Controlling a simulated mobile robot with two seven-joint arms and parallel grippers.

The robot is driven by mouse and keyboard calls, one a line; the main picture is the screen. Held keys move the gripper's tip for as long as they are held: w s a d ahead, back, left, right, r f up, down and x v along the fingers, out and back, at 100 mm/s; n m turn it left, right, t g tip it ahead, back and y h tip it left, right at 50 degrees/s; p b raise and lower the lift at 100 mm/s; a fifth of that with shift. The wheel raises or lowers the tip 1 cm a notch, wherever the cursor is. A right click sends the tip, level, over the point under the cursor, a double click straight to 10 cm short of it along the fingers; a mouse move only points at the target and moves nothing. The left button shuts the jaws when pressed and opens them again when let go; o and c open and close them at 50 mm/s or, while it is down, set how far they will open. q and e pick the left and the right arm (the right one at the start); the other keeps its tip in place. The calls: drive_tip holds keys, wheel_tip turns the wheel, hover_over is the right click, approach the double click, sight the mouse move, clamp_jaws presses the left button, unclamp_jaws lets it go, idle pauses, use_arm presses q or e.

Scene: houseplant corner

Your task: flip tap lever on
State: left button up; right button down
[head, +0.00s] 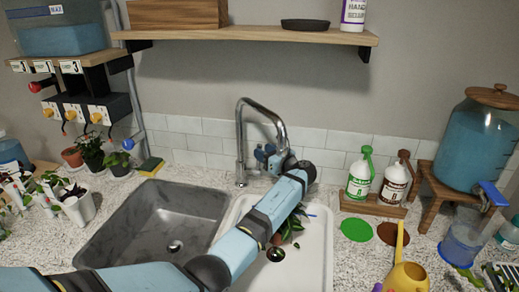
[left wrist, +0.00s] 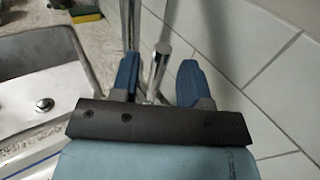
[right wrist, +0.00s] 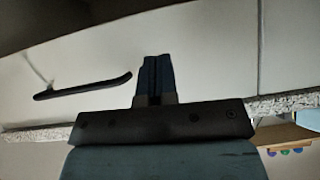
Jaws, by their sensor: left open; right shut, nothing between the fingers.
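The chrome tap (head: 240,135) stands behind the sinks, its curved spout arching to the right. My left gripper (head: 266,153) is open just right of the tap's upright, low by the tiled wall. In the left wrist view, a slim metal rod (left wrist: 159,62), which looks like the tap lever, stands between the open left fingers (left wrist: 160,75), with a gap on each side. The tap's upright (left wrist: 130,25) shows behind the left finger. In the head view the lever is hidden by my gripper. My right gripper (right wrist: 155,75) is shut and empty; it is outside the head view.
A grey sink (head: 150,222) and a white sink (head: 315,250) lie below my left arm, with a plant partly hidden in the white one. Two bottles stand on a wooden tray (head: 372,206) to the right. In the right wrist view, a dark handle (right wrist: 85,87) is on a pale front.

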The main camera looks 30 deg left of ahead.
use_arm(q)
drive_tip(key=shift+x, duration=1.4)
clamp_jaws()
